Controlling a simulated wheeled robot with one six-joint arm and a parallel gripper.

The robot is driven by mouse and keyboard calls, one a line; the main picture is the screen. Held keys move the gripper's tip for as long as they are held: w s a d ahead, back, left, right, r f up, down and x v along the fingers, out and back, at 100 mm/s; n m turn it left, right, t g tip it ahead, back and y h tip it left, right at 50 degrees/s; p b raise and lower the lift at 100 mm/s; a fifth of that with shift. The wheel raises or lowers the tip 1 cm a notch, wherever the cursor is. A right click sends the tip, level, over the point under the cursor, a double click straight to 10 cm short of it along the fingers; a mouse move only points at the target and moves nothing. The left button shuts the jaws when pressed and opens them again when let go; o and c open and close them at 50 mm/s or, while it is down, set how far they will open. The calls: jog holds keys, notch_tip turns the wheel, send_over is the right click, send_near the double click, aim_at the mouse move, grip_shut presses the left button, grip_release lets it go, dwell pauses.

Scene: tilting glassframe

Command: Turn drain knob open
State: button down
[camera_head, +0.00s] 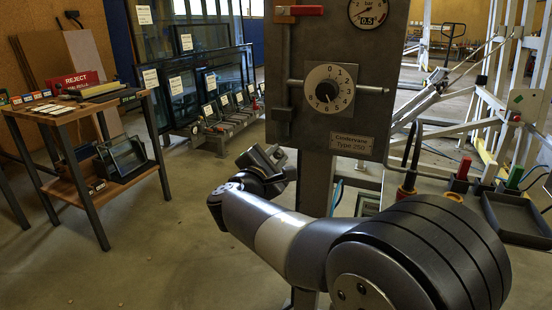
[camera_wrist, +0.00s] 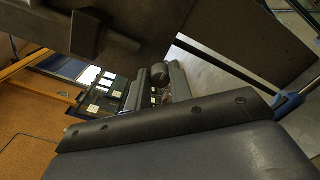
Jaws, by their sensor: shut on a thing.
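My gripper (camera_head: 266,162) is at the lower left of the grey control panel (camera_head: 345,110) in the head view, just under its edge. In the wrist view my gripper (camera_wrist: 158,92) has its two dark fingers closed around a small dark round knob (camera_wrist: 159,73), which appears to be the drain knob. Only the knob's rounded end shows between the fingers. In the head view the knob is hidden by my gripper, and its turned angle cannot be read.
The panel carries a white numbered dial (camera_head: 329,90), a pressure gauge (camera_head: 369,11) and a red handle (camera_head: 305,10). A wooden bench (camera_head: 75,110) stands left, glass frames (camera_head: 190,85) behind.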

jog(key=c, duration=1.3)
grip_release()
jog(key=shift+o, duration=0.2)
jog(key=p+v, duration=0.2)
jog(key=v, duration=0.8)
jog(key=shift+s, duration=0.4)
jog(key=shift+a, duration=0.15)
